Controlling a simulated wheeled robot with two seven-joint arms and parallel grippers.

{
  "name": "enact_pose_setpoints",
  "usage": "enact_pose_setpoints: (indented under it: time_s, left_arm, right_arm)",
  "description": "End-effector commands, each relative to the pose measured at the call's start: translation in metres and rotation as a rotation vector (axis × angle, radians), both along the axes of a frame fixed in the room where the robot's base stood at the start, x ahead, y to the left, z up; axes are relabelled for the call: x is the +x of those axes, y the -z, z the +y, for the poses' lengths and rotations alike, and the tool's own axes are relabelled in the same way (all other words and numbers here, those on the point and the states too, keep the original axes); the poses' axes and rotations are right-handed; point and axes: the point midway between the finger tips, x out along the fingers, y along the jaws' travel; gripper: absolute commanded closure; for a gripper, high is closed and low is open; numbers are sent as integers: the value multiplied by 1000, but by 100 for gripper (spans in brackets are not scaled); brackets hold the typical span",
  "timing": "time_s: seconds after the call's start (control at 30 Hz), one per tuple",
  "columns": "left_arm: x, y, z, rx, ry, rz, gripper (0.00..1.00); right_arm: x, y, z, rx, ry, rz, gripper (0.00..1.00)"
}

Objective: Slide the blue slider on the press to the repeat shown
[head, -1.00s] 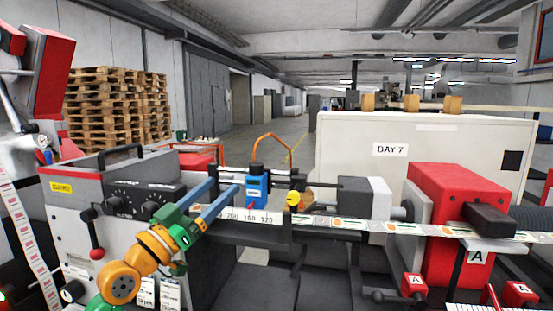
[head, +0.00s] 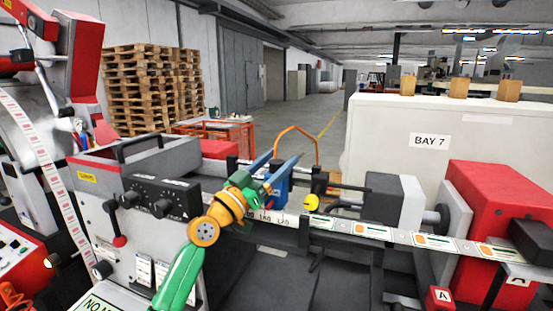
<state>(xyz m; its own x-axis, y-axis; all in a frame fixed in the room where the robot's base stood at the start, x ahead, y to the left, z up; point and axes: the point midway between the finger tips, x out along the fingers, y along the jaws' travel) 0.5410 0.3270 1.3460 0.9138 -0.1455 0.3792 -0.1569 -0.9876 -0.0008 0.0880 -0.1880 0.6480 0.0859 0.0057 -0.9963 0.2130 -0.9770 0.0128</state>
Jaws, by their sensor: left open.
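The blue slider (head: 281,191) sits on the press's horizontal rail, above a white number scale (head: 270,219). Part of the scale is hidden behind my arm; 120 shows near the slider's right side. My left gripper (head: 282,158) is open, its two blue fingers at the slider and overlapping its upper part. I cannot tell whether they touch it. The green and orange wrist hides the slider's left side and the numbers there. I cannot read a repeat value on the papers or labels. My right gripper is not in view.
A black control box (head: 160,197) with knobs stands left of the slider. A yellow knob (head: 311,203) is close to its right. The printed label strip (head: 400,236) runs right to a red unit (head: 497,205). A white BAY 7 cabinet (head: 385,125) stands behind.

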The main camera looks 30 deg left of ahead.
Motion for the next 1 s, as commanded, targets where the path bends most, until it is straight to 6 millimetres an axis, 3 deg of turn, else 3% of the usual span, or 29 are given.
enact_pose_setpoints:
  time_s: [0.03,0.3,1.0]
  left_arm:
    - [0,0,0,0,0,0,28]
    - [0,0,0,-1,-1,-1,100]
    - [-1,-1,1,-1,-2,-3,100]
  right_arm:
    - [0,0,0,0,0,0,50]
    - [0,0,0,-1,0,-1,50]
    - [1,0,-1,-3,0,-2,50]
